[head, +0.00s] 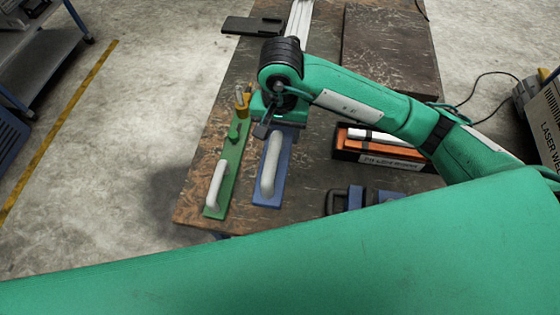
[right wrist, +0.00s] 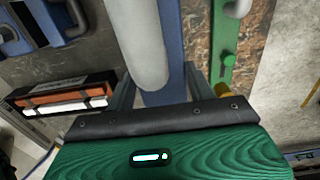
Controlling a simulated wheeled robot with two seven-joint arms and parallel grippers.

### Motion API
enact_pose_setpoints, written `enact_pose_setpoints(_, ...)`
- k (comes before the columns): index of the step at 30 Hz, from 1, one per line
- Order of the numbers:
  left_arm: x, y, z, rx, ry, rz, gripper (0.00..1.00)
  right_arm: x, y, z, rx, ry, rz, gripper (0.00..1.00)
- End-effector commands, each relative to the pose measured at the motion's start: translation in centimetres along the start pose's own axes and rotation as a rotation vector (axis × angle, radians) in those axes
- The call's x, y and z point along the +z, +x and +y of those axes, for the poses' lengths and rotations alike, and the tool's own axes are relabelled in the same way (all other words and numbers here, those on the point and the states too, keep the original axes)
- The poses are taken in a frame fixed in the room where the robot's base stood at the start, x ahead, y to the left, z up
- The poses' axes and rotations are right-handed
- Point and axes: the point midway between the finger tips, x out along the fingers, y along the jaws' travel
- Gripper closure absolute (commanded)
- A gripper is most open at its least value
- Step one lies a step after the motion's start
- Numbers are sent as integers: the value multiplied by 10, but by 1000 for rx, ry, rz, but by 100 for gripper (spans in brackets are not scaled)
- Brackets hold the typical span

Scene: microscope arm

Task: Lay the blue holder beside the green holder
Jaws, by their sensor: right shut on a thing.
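The blue holder (head: 286,168), a long blue plate with a pale rounded handle, lies to the right of the green holder (head: 238,150) in the head view, with a narrow gap between them. Whether it touches the table is unclear. The green holder has a pale handle at its near end and a green knob. My right gripper (head: 272,125) is at the far end of the blue holder. In the right wrist view its fingers (right wrist: 158,90) stand on both sides of the blue plate, shut on it. My left gripper is not in view.
A yellow tool (head: 242,98) stands at the green holder's far end. A dark box (head: 385,155) with orange and white items sits to the right. Blue handled items (head: 352,200) lie at the front. A dark slab (head: 390,50) covers the back right. Bare floor lies left of the table.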

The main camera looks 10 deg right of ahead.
Motion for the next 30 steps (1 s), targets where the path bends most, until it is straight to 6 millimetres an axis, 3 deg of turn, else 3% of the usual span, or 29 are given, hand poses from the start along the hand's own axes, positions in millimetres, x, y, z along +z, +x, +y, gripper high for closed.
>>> enact_pose_setpoints(15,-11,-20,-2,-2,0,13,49,1,98,0,2,2,-2,95)
enact_pose_setpoints(30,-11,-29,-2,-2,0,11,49,0,144,0,0,3,-1,95)
